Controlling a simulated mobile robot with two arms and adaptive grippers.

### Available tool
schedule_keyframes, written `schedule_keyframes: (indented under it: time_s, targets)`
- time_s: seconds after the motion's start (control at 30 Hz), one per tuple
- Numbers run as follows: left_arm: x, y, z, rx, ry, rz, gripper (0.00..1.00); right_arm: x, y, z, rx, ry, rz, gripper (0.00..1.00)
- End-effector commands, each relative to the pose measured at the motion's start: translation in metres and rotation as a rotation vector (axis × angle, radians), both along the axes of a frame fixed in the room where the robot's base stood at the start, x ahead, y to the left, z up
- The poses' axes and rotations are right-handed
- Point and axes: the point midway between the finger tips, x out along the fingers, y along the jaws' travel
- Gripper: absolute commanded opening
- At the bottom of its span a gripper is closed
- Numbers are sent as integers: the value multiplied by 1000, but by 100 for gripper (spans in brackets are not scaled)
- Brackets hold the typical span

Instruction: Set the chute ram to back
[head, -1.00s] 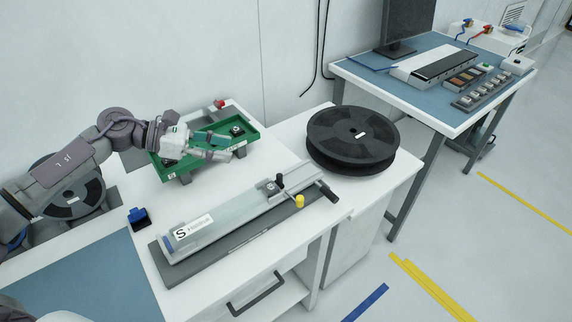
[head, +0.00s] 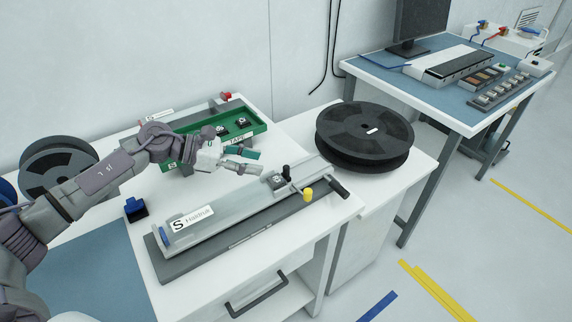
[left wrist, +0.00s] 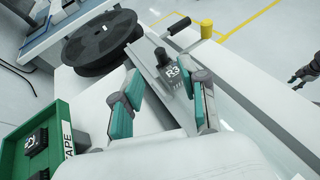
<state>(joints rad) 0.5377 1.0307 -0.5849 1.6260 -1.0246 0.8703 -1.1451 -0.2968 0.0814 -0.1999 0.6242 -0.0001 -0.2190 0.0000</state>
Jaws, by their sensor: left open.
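The chute ram (head: 277,181) is a grey block with a black upright knob (head: 286,171), sitting near the right end of the long grey chute (head: 225,212). In the left wrist view the ram (left wrist: 174,74) is marked "R3", and its knob stands beyond the fingers. My left gripper (head: 258,163) is open and empty, just left of and behind the ram in the head view. In the left wrist view its teal-padded fingers (left wrist: 163,85) are apart, with the ram near the right finger. Part of my right gripper (left wrist: 306,73) shows at the right edge there; its jaws are unclear.
A yellow knob (head: 307,195) and a black handle (head: 338,188) stick out at the chute's right end. A green tray (head: 262,124) stands behind my left gripper. A black reel (head: 365,135) lies to the right, and a small blue holder (head: 136,209) to the left.

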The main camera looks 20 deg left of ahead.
Motion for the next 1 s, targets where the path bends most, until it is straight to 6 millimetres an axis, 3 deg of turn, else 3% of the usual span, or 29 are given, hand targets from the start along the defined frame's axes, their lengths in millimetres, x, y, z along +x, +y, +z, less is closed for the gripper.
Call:
schedule_keyframes:
  time_s: [0.2,0.4,0.87,1.0]
  targets:
    - [20,-41,-14,-3,-1,-2,43,-1,0,17,0,2,0,40]
    - [32,-65,-27,-2,-1,-1,43,-4,0,24,0,6,0,40]
    - [37,-74,-34,0,-1,0,43,-6,0,25,-1,10,0,40]
    - [37,-74,-34,0,-1,0,20,-6,0,25,0,10,0,40]
